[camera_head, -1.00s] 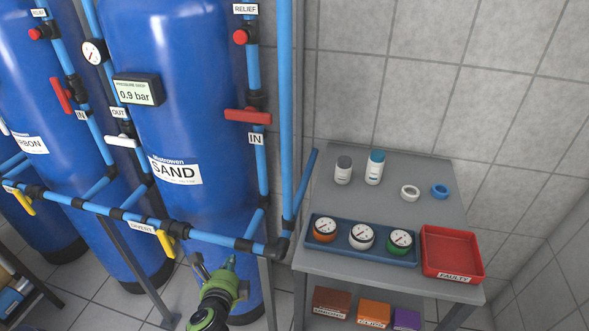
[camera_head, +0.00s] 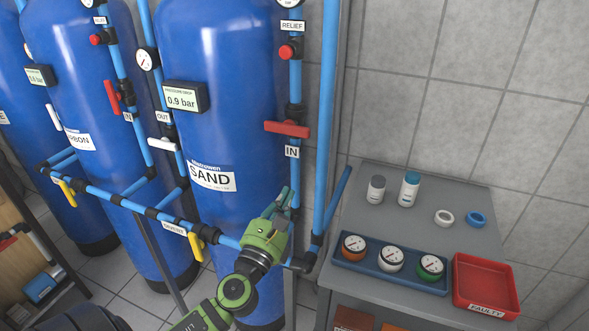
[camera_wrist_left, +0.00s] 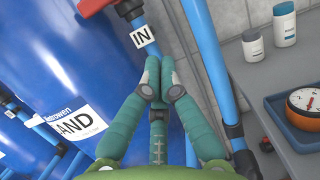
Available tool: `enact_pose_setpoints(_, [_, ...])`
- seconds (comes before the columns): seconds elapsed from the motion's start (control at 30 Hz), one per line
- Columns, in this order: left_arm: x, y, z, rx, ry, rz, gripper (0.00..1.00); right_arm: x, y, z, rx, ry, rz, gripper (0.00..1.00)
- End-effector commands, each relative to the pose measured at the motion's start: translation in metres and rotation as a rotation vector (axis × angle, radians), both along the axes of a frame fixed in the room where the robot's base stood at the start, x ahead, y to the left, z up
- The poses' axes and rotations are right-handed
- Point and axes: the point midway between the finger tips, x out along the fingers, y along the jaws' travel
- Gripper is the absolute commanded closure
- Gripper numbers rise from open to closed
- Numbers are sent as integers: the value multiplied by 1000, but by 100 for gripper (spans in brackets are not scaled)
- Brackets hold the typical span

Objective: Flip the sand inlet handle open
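The sand inlet handle (camera_head: 287,129) is a red lever on the blue vertical pipe of the SAND tank (camera_head: 225,90), just above the IN label (camera_head: 292,152). It lies crosswise to the pipe. In the left wrist view the red handle (camera_wrist_left: 92,7) shows at the top edge, partly cut off. My left gripper (camera_head: 288,192) is below the handle and the IN label, in front of the pipe, apart from the handle. Its green fingertips (camera_wrist_left: 159,72) meet in the left wrist view, with nothing seen between them. My right gripper is not in view.
A red relief knob (camera_head: 287,51) is higher on the same pipe. A blue pipe (camera_head: 328,110) runs close on the right. A yellow divert handle (camera_head: 196,244) is lower left. A grey table (camera_head: 410,221) with bottles, a gauge tray (camera_head: 345,262) and a red bin (camera_head: 458,296) stands at right.

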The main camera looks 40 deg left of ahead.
Motion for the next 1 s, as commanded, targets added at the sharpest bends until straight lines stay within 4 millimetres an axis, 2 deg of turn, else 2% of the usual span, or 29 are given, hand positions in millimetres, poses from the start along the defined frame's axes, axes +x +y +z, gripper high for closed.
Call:
enact_pose_setpoints(0.17, [27,7,12,0,-4,0,100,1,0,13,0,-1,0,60])
enact_pose_setpoints(0.47, [89,21,27,-2,-4,0,100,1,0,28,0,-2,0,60])
enact_pose_setpoints(0.5, [92,22,34,-2,-3,-1,100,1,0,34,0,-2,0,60])
enact_pose_setpoints(0.7, [89,21,58,-4,-1,-1,100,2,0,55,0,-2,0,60])
enact_pose_setpoints(1.0, [89,21,64,-2,0,0,100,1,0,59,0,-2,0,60])
